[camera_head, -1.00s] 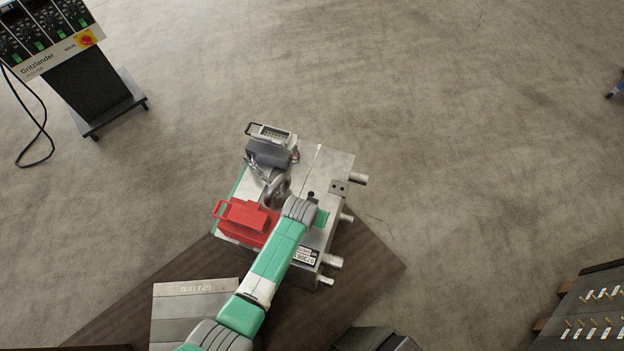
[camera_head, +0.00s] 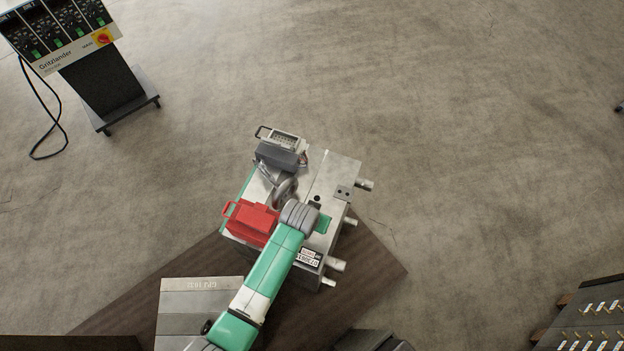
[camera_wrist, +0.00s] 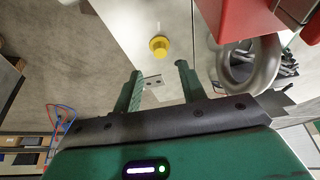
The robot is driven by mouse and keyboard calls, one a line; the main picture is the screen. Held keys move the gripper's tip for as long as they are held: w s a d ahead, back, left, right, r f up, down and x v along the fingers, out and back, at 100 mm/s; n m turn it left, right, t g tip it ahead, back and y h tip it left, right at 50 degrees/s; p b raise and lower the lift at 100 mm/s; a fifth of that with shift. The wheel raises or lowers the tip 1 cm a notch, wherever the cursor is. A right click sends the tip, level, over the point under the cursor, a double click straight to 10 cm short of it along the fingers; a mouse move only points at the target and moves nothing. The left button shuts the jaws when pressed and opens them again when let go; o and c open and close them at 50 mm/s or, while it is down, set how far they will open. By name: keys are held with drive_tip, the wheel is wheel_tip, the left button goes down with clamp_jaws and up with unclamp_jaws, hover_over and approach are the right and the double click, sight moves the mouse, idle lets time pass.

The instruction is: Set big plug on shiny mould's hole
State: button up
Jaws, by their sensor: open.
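The shiny mould (camera_head: 338,170) is a bright metal block on a dark board. A small dark round hole (camera_head: 317,198) shows on its top. In the wrist view, a yellow round plug (camera_wrist: 159,46) stands on a pale, smooth surface beyond the fingertips. I cannot tell whether it sits in a hole, and I do not make it out in the head view. My gripper (camera_wrist: 159,71) is open and empty, its two green fingers apart from the plug. In the head view my wrist is over the mould and hides part of its top.
A red box (camera_head: 252,222), a metal lifting ring (camera_head: 284,190) and a grey connector (camera_head: 280,150) stand on the mould, close to my wrist. A small two-hole plate (camera_head: 344,192) lies near its right edge. A duller block (camera_head: 198,300) is at lower left. A control cart (camera_head: 100,85) stands far left.

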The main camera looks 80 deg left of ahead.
drive_tip(key=p+v, duration=0.1)
drive_tip(key=v, duration=0.3)
drive_tip(key=shift+r, duration=0.3)
